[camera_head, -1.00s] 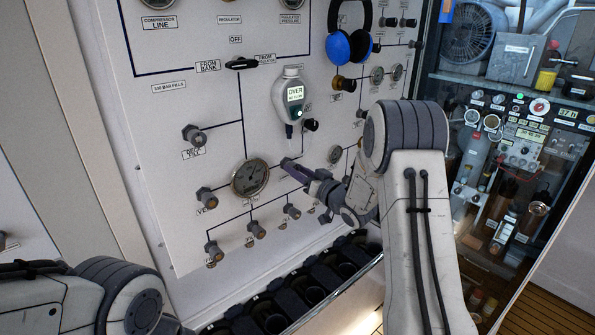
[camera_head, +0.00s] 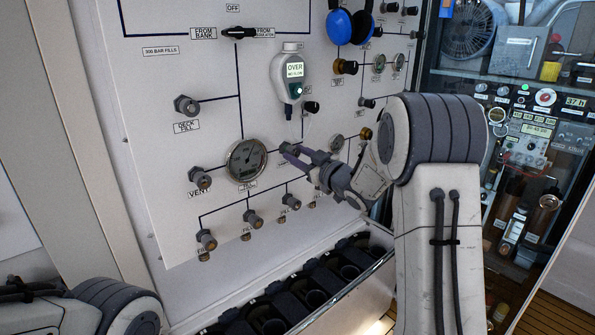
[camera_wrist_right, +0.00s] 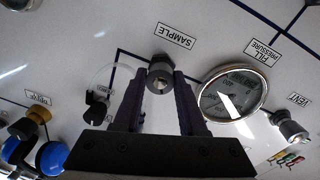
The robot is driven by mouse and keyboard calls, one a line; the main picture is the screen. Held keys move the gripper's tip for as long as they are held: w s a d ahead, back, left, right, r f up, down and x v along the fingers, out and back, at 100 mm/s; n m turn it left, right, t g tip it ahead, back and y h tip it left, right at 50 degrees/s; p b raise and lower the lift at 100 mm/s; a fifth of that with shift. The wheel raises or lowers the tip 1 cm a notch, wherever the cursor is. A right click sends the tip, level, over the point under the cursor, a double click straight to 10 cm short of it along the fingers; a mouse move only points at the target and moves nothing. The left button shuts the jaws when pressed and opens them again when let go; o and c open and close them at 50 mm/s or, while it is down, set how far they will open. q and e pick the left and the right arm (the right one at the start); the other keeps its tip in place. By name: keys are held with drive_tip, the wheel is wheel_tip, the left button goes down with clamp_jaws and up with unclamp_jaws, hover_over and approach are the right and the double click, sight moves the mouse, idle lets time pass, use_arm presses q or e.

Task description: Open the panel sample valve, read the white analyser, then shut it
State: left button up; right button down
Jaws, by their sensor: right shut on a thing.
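The sample valve knob (camera_wrist_right: 160,66), dark and hexagonal, sits beside the SAMPLE label in the right wrist view, where the panel appears upside down. My right gripper (camera_wrist_right: 160,84) is shut on it, one finger on each side. In the head view my right gripper (camera_head: 287,150) meets the panel right of the round gauge, its fingers largely hiding the knob. The white analyser (camera_head: 291,74) hangs on the panel above it. Its lit screen reads OVER, with a smaller line I cannot read surely. My left arm shows at lower left; its gripper is out of view.
The fill pressure gauge (camera_head: 246,160) is close left of my right gripper, with several fill valves below. A rack of dark holders (camera_head: 310,290) runs beneath the panel. A glass-fronted cabinet (camera_head: 520,150) stands at right.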

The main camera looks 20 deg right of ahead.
drive_tip(key=n+b, duration=0.4)
drive_tip(key=b, duration=0.1)
drive_tip(key=n+b, duration=0.2)
drive_tip(key=b, duration=0.1)
drive_tip(key=shift+f+n+y, duration=0.3)
drive_tip(key=shift+f+n, duration=0.05)
drive_tip(key=shift+n, duration=0.05)
drive_tip(key=shift+r+n+b, duration=0.15)
drive_tip(key=shift+n+b, duration=1.55)
drive_tip(key=shift+c, duration=2.4)
unclamp_jaws()
drive_tip(key=shift+r, duration=0.1)
drive_tip(key=shift+s, duration=0.1)
drive_tip(key=b+v, duration=0.1)
drive_tip(key=v, duration=0.9)
drive_tip(key=shift+b, duration=0.3)
drive_tip(key=shift+s+d, duration=0.1)
